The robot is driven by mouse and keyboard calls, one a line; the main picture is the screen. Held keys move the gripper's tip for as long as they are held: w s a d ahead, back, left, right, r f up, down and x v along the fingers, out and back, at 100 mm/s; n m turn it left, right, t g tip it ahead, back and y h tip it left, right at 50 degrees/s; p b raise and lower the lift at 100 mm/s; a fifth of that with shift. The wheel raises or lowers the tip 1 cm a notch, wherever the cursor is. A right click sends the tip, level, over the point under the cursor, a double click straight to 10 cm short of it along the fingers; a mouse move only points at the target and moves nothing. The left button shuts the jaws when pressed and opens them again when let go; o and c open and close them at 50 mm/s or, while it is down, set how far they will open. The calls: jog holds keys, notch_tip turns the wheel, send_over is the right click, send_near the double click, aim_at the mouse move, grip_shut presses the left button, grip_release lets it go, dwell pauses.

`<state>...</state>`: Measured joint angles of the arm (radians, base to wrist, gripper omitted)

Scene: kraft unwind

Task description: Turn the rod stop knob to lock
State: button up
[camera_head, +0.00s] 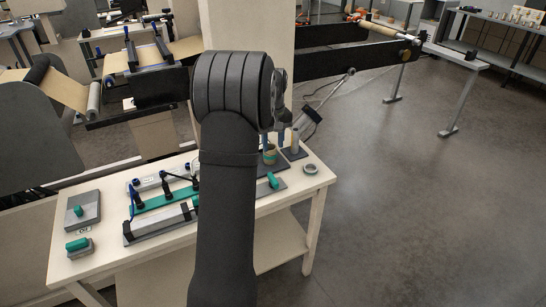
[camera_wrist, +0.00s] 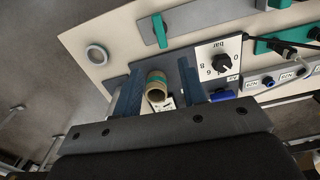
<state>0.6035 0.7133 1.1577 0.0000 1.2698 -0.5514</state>
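I cannot tell for sure which part is the rod stop knob. A teal handle (camera_wrist: 160,30) sits on a grey plate just beyond my fingers in the wrist view; a teal handle also shows right of my arm in the head view (camera_head: 273,181). A black round knob (camera_wrist: 222,64) on a white scale marked "bar" lies to the right of my fingers. My gripper (camera_wrist: 159,66) is open, its two blue-grey fingers apart. A tan and green hollow cylinder (camera_wrist: 157,84) shows between them, with gaps on both sides. In the head view my gripper (camera_head: 283,132) is mostly hidden behind my arm.
The pale table (camera_head: 268,206) holds a grey ring (camera_head: 310,168), a long teal strip (camera_head: 160,200) with black fittings, and grey blocks with teal handles (camera_head: 78,243) at the left. Roll machinery stands behind. Open floor lies to the right.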

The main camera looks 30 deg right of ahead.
aim_at(273, 178)
notch_tip(273, 178, up, 2)
jog(key=shift+r, duration=0.25)
notch_tip(273, 178, down, 18)
jog(key=shift+r, duration=0.25)
dwell(0.5)
